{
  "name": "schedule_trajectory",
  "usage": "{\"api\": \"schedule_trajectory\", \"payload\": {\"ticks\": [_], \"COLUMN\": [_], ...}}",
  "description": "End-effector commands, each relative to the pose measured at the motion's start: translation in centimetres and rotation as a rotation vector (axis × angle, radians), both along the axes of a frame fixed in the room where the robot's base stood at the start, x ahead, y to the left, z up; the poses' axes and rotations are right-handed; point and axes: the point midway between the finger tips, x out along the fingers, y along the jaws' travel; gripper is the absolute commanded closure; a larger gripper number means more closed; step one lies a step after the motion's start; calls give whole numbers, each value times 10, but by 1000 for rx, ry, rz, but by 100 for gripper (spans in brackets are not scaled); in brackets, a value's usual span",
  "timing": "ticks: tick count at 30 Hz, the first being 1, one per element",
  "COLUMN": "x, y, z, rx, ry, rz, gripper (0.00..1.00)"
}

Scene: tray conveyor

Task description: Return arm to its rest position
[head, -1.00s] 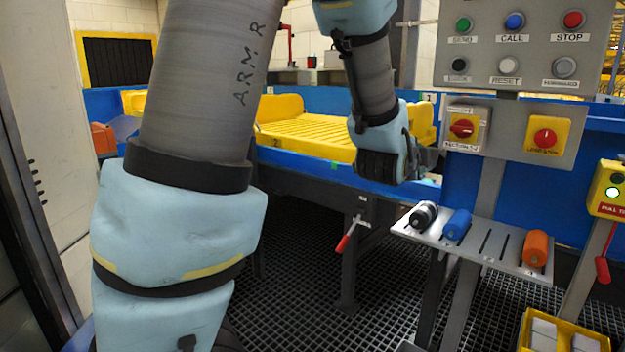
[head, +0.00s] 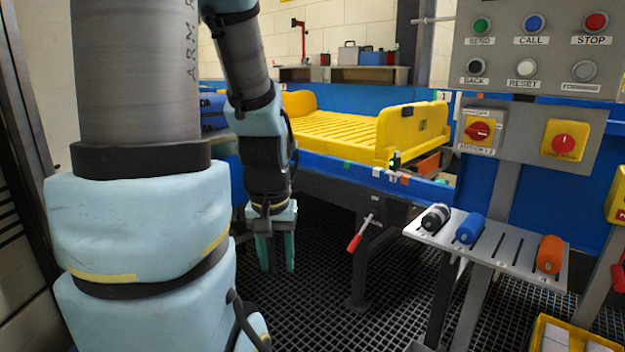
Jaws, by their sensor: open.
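My arm (head: 140,220) fills the left of the head view, its forearm bent over and hanging down. My gripper (head: 275,252) points straight down at the end of it, with two green fingers apart and nothing between them. It hangs over the dark grated floor, in front of the blue conveyor frame and left of the red-handled lever.
A yellow tray (head: 350,132) lies on the blue conveyor (head: 345,170). A red-handled lever (head: 358,238) hangs below its edge. A button panel (head: 540,50) stands at right, above a slotted shelf (head: 500,252) holding black, blue and orange cylinders. A yellow bin (head: 545,335) is at bottom right.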

Motion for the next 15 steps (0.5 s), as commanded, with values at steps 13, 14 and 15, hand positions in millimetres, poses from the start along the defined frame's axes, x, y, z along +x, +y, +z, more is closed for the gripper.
{"api": "schedule_trajectory", "payload": {"ticks": [13,14,15], "x": [1,1,1], "y": [0,-1,-1], "z": [106,112,118], "rx": [0,0,0], "ry": [-3,-3,-3], "rz": [-5,-5,-5], "gripper": [52,52,52]}}
